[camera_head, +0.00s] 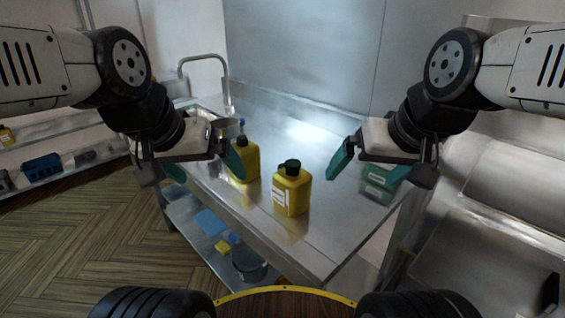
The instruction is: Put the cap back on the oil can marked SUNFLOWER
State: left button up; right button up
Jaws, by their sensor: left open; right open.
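Two yellow oil cans stand upright on the steel table. The nearer can (291,197) has a pale label on its front and a dark cap-like top (292,166); I cannot read the label. The farther can (250,161) is partly hidden behind a finger of my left gripper, and its top shows dark beside my wrist. I cannot tell which can is marked SUNFLOWER, and I see no loose cap. My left gripper (205,168) is open over the table's left side. My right gripper (371,165) is open, to the right of the nearer can and apart from it.
A green container (376,188) with pale labels stands at the table's right, partly behind my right gripper. A sink with a tap (226,85) is at the back left. A lower shelf holds a blue item (210,222) and a dark pot (249,264). The table's front (310,248) is clear.

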aim_at(249, 151)
jog(key=i+j+z, duration=0.2)
jog(key=j+z, duration=0.3)
jog(key=i+j+z, duration=0.1)
jog(key=j+z, duration=0.85)
jog(key=j, duration=0.2)
